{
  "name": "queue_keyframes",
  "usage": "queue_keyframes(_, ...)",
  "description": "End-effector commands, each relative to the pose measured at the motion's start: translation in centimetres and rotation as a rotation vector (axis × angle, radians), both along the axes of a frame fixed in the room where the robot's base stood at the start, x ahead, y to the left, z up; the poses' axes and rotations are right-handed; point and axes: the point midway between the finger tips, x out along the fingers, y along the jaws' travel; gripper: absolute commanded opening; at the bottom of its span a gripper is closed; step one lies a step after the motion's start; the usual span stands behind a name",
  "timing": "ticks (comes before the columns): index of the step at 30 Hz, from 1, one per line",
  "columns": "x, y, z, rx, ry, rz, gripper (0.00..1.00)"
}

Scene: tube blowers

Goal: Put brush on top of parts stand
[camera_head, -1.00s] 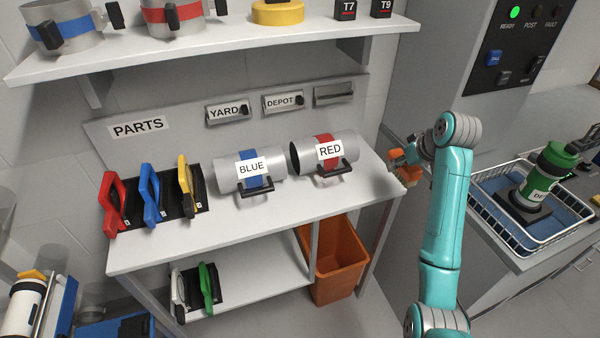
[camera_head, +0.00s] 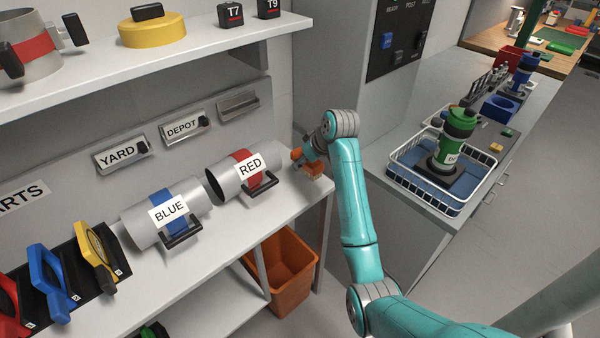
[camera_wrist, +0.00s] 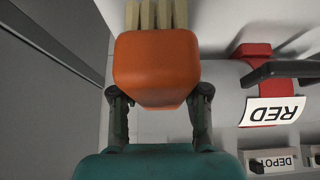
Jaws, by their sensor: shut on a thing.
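The brush, an orange block with pale bristles, fills the middle of the wrist view (camera_wrist: 156,68). My gripper (camera_wrist: 160,97) is shut on the orange block, with one finger on each side. In the head view, my gripper (camera_head: 308,157) and the orange brush (camera_head: 314,169) show at the right end of the parts stand (camera_head: 226,226), beside the red-banded tube (camera_head: 233,178). The stand is a white table with a back panel. My arm partly hides the brush. I cannot tell whether the brush touches the stand top.
A shelf (camera_head: 150,70) runs above. An orange bin (camera_head: 285,270) sits below. A white wire basket (camera_head: 405,183) holds a green blower (camera_head: 457,135) at right.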

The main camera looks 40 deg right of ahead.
Motion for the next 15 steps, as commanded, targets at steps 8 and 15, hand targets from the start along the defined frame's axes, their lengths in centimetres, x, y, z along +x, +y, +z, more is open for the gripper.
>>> queue_keyframes(8, 0.0, 0.0, -2.2, 0.001, 0.001, 0.000, 0.18)
queue_keyframes(15, 0.0, 0.0, -4.6, 0.000, -0.001, 0.000, 0.18)
